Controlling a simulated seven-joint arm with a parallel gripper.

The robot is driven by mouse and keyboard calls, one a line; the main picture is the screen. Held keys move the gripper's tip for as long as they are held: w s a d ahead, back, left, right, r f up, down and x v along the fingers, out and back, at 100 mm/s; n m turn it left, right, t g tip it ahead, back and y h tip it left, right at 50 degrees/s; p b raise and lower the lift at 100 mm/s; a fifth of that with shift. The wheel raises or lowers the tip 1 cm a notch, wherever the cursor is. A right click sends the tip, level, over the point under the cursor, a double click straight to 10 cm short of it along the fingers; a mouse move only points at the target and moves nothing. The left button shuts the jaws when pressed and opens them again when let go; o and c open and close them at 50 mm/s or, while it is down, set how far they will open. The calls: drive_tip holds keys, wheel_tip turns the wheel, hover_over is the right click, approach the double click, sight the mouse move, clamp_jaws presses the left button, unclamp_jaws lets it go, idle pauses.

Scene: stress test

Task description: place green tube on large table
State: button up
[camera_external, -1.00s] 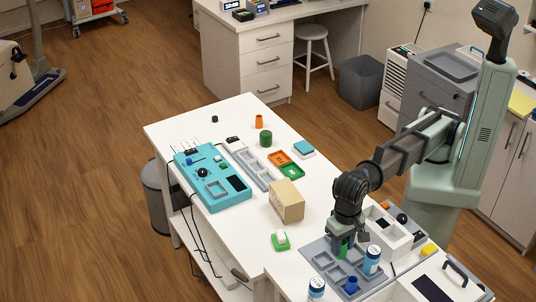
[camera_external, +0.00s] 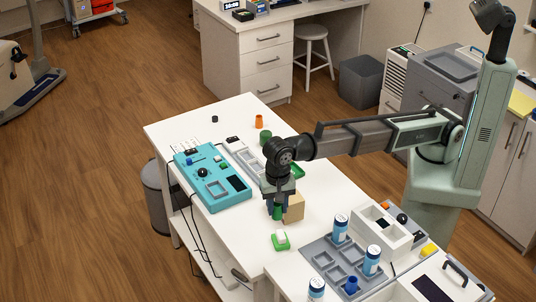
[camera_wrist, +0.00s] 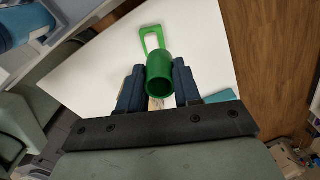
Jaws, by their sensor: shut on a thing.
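The green tube (camera_external: 278,213) is upright between the fingers of my gripper (camera_external: 277,206), over the large white table (camera_external: 225,232). In the wrist view, my gripper (camera_wrist: 159,76) has its dark blue fingers on both sides of the tube (camera_wrist: 160,72), whose open round end faces the camera. The white tabletop (camera_wrist: 95,85) spreads beneath it. I cannot tell whether the tube's lower end touches the table.
A cardboard box (camera_external: 295,208) stands close beside my gripper, partly hidden. A turquoise panel (camera_external: 212,181) is left. A grey tray (camera_external: 318,258) with blue-white cans is at front right. Bare tabletop lies front left.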

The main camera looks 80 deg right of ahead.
drive_tip(key=w+d+f+n, duration=0.2)
drive_tip(key=w+d, duration=0.3)
drive_tip(key=w, duration=0.1)
drive_tip(key=w+d+f+n, duration=0.1)
drive_tip(key=w+d+f, duration=0.2)
drive_tip(key=w+d, duration=0.3)
drive_tip(key=shift+w+n, duration=0.4)
drive_tip(key=shift+w, duration=0.3)
drive_tip(key=shift+d, duration=0.1)
drive_tip(key=shift+f, duration=4.95)
drive_tip(key=shift+f, duration=0.15)
drive_tip(key=o, duration=1)
